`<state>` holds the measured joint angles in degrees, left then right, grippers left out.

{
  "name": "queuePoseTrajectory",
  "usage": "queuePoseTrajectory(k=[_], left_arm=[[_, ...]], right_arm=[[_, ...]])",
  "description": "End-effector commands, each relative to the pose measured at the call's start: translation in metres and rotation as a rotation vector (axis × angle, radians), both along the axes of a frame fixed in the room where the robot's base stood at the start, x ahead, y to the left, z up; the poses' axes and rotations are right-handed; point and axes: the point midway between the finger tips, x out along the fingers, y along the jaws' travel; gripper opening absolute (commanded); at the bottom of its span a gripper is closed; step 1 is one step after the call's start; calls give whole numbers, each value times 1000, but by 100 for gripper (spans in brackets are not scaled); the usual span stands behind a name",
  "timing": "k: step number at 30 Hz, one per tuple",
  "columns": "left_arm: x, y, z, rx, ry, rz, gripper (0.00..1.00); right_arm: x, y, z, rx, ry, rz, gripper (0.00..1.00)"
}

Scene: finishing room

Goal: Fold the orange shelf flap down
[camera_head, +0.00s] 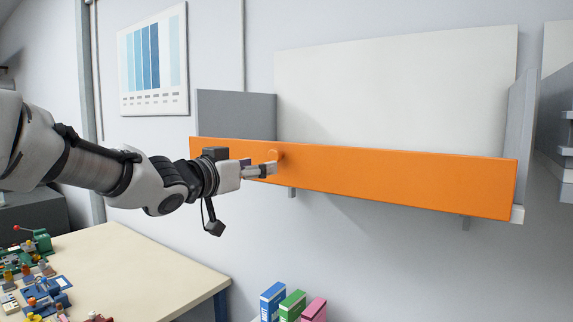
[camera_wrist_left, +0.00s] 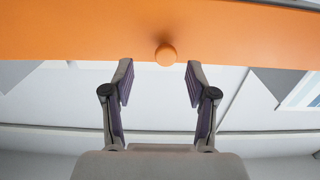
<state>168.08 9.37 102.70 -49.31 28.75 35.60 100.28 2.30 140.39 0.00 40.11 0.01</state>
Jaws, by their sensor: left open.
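The orange shelf flap (camera_head: 390,178) stands upright as a long panel across the front of the wall shelf. It fills the top of the left wrist view (camera_wrist_left: 70,35). A round orange knob (camera_head: 276,154) sits on its face toward the left end; in the left wrist view the knob (camera_wrist_left: 165,54) lies between and just beyond the fingertips. My left gripper (camera_head: 263,170) is open in front of the flap, close to the knob. Its two fingers (camera_wrist_left: 159,72) are spread wide and empty. Whether a finger touches the flap cannot be told. My right gripper is not in view.
A grey side panel (camera_head: 236,113) and a white back board (camera_head: 400,90) rise behind the flap. A table (camera_head: 150,262) with coloured small parts stands at lower left. Blue, green and pink binders (camera_head: 292,304) stand below. Another grey shelf (camera_head: 560,130) is at far right.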

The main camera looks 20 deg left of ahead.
Motion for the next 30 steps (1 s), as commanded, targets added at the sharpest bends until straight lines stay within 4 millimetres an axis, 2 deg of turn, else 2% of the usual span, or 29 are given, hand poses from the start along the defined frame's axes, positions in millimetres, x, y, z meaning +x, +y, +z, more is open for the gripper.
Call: queuePoseTrajectory(k=[1,2,5,8,9,10,15,19,24,25,27,30], left_arm=[[-5,0,14,-1,-18,0,57],[-6,0,17,0,-24,0,57],[2,-3,14,3,-28,0,57],[19,-10,11,3,-28,0,57],[26,-13,20,2,-25,0,57],[32,-15,21,2,-23,0,57],[59,-24,20,1,-25,0,57],[66,-27,18,-1,-25,0,57],[66,-27,17,-2,-25,0,57],[66,-27,17,-2,-25,0,54],[66,-27,17,-2,-25,0,29],[66,-27,17,-2,-25,0,0]], right_arm=[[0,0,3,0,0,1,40],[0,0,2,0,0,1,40],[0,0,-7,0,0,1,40],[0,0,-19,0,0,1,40],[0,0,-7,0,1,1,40],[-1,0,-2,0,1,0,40],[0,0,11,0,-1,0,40],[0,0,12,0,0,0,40],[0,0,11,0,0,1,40],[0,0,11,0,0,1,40],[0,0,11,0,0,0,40],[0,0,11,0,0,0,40]])
